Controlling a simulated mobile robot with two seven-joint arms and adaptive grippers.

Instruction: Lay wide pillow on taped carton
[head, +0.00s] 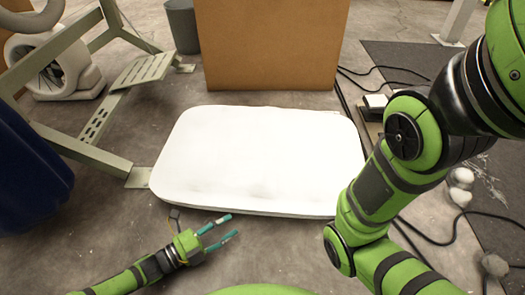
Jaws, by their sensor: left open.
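A wide white pillow (260,155) lies flat in the middle of the head view. What lies directly under it is hidden. A large brown carton (270,45) stands upright behind the pillow; no tape shows on the face in view. My left gripper (226,228) is open and empty, just in front of the pillow's near edge. Its teal fingertips point right, and I cannot tell whether they touch the pillow. My right arm crosses the right side of the view and covers part of the pillow's right edge; its gripper is not seen.
A green-grey metal frame (85,145) stands at the left, with a blue bin-like object (30,175) nearer. A grey bin (184,25) is beside the carton. Black cables (440,235) and white fluff balls (461,178) lie at the right. Floor in front of the pillow is mostly clear.

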